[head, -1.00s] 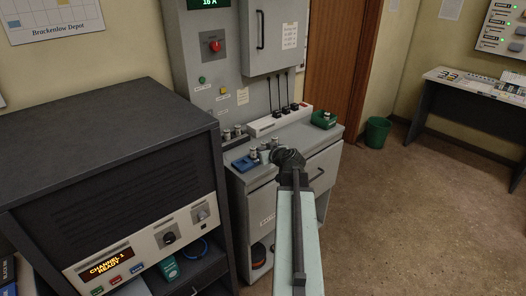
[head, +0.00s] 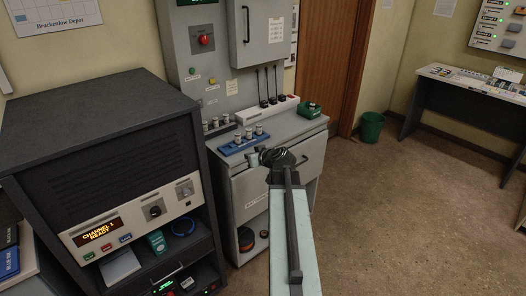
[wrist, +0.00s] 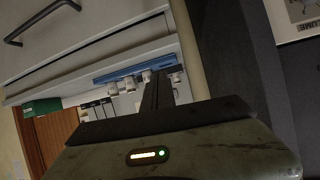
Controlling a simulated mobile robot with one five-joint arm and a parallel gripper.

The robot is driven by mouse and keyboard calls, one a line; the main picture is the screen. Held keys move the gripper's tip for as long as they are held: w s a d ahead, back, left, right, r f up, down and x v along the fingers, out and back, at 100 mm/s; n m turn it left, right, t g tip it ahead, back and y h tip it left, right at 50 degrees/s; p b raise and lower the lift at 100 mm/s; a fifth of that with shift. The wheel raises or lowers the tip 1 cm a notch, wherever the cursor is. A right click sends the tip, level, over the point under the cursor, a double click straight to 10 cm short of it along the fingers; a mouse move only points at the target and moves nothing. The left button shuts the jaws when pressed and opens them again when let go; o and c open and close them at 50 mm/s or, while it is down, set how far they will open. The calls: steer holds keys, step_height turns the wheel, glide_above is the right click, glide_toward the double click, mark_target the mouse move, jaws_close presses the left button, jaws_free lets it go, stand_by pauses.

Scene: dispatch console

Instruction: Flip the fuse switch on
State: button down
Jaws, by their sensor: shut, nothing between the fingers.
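I cannot single out the fuse switch for certain. The grey wall panel (head: 203,95) carries a red knob (head: 206,40), small green and yellow buttons, and a closed grey door (head: 262,40). Below, a blue tray (head: 228,151) with several pale cylindrical fuses (head: 248,134) lies on the cabinet top; the tray also shows in the wrist view (wrist: 120,75). My gripper (head: 256,159) is in front of the cabinet top's front edge, close to the tray and apart from the panel. In the wrist view its fingers (wrist: 157,90) are together and empty.
A dark rack (head: 100,120) with a lit display stands at left. A white strip (head: 270,116) with upright black leads or levers, and a green box (head: 309,110), sit at the back of the cabinet top. A green bin (head: 371,127) and desk stand right; floor between is clear.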

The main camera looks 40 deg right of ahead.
steer(key=w+a+f+g+y, duration=0.1)
steer(key=a, duration=0.4)
steer(key=w+a+f+n+y, duration=0.1)
steer(key=a+f, duration=0.1)
steer(key=a, duration=0.3)
steer(key=w+a+f+g+y, duration=0.1)
steer(key=a, duration=0.4)
steer(key=shift+f+n+g, duration=0.3)
steer(key=s+a+f+g, duration=0.2)
steer(key=s+a+g, duration=0.1)
steer(key=a, duration=0.6)
steer(key=s+a+f+g, duration=0.3)
steer(key=s+a, duration=0.1)
steer(key=a, duration=0.6)
steer(key=s+a+f+n+g, duration=0.1)
steer(key=s+a+f+g, duration=0.2)
steer(key=a, duration=0.7)
steer(key=shift+s+a+g+h, duration=0.15)
steer(key=shift+s+g+h, duration=0.2)
steer(key=shift+s, duration=0.5)
